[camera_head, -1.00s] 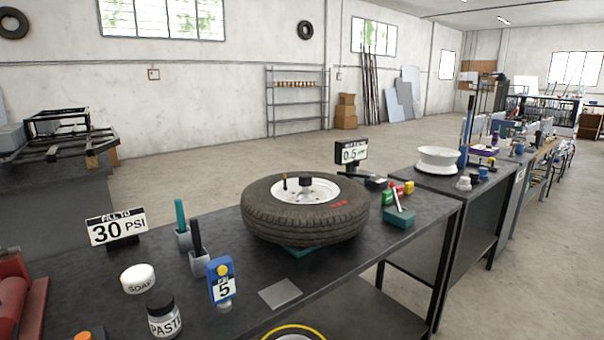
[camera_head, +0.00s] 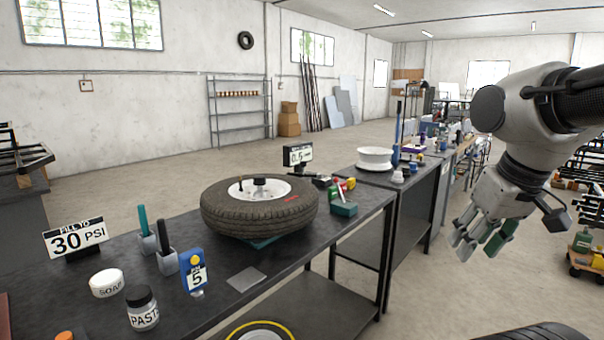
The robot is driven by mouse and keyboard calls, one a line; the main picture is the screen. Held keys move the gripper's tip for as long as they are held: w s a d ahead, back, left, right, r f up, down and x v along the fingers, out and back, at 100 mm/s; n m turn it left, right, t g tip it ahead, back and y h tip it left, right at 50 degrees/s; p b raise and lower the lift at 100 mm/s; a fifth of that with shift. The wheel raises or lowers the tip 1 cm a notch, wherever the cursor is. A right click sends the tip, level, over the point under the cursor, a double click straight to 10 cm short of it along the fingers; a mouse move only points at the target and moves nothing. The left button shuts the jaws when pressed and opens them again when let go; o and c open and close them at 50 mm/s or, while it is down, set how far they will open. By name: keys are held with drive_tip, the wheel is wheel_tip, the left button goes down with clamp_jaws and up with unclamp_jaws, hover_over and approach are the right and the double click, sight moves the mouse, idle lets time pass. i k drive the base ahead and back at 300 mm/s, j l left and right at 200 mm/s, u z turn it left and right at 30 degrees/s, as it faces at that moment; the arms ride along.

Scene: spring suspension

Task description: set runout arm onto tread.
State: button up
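The tyre (camera_head: 258,222) lies flat on a teal stand on the dark workbench, with its black tread facing outward and a white wheel in its middle. A small teal block (camera_head: 344,208) with a red and white upright part stands just right of the tread, apart from it. This may be the runout arm's device; I cannot tell for sure. My gripper (camera_head: 482,240) hangs at the right, over the floor beyond the bench's right end, well away from the tyre. Its fingers look spread, with green on one finger, and nothing shows between them.
A display reading 0.5 (camera_head: 298,155) stands behind the tyre. In front are a 30 PSI sign (camera_head: 75,240), soap tub (camera_head: 106,283), paste jar (camera_head: 142,308), two pen-like tools in holders and a blue 5 tag (camera_head: 194,272). A second bench with a white rim (camera_head: 375,158) stands behind.

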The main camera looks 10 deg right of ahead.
sight(303, 164)
drive_tip(key=i+l+u, duration=0.1)
drive_tip(key=u, duration=0.25)
drive_tip(key=i+l+u, duration=0.1)
drive_tip(key=u, duration=0.3)
drive_tip(key=i+l+u, duration=0.1)
drive_tip(key=l, duration=0.25)
drive_tip(key=i+l+u, duration=0.1)
drive_tip(key=l, duration=0.3)
drive_tip(key=i+l+u, duration=0.15)
drive_tip(key=l, duration=0.25)
drive_tip(key=i+l+u, duration=0.1)
drive_tip(key=l, duration=0.3)
drive_tip(key=i+l+u, duration=0.1)
drive_tip(key=l, duration=0.35)
drive_tip(key=i+l, duration=0.1)
drive_tip(key=l, duration=0.2)
drive_tip(key=i+l, duration=0.1)
drive_tip(key=l, duration=0.15)
drive_tip(key=i+l, duration=0.15)
drive_tip(key=l, duration=0.15)
